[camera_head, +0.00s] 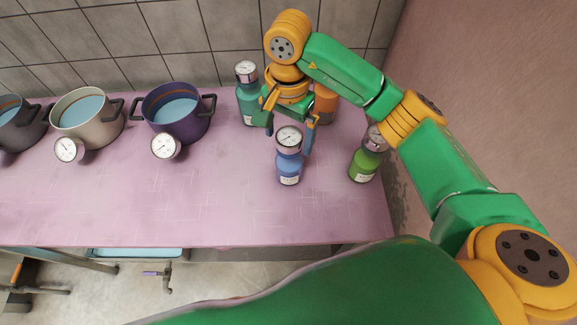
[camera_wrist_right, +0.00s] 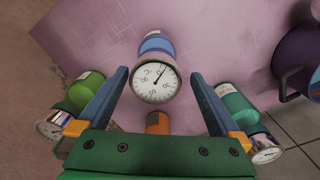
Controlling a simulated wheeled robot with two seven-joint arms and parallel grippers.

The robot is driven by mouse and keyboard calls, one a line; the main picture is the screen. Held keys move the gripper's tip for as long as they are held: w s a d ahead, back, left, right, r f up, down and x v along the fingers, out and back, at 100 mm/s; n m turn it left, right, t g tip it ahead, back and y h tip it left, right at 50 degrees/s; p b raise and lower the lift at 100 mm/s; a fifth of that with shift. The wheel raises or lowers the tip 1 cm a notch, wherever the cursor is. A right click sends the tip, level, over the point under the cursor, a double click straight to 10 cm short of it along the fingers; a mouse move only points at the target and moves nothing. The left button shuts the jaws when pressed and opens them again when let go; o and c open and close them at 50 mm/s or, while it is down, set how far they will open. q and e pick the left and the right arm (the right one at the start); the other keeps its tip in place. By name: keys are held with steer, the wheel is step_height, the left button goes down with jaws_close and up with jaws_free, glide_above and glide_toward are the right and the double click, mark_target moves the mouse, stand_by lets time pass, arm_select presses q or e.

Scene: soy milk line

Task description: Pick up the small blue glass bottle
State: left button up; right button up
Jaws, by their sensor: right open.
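The small blue glass bottle (camera_head: 289,168) stands upright on the pink table, with a round white-faced dial on its top. My right gripper (camera_head: 289,143) reaches down over the table from above and behind it. Its two blue fingers are spread apart, one on each side of the bottle's dial, and nothing is gripped. In the right wrist view the blue bottle (camera_wrist_right: 157,44) lies ahead, its dial between the fingertips of the open gripper (camera_wrist_right: 158,75). I cannot tell how far the fingers are above the bottle's body. My left gripper is not in view.
A teal bottle (camera_head: 250,104) and an orange bottle (camera_head: 325,104) stand behind, partly hidden by my gripper. A green bottle (camera_head: 364,165) stands right. A purple pot (camera_head: 178,132) and a cream pot (camera_head: 90,130) stand left. The table front (camera_head: 150,205) is clear.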

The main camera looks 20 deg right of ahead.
mark_target(289, 156)
steer(key=f+p, duration=0.1)
steer(key=f, duration=0.1)
steer(key=s+f+p, duration=0.1)
steer(key=shift+f+p, duration=0.35)
steer(key=shift+p, duration=0.05)
step_height(289, 156, down, 3)
steer(key=shift+r, duration=0.2)
steer(key=shift+w+f, duration=0.1)
steer(key=shift+f, duration=0.1)
jaws_close()
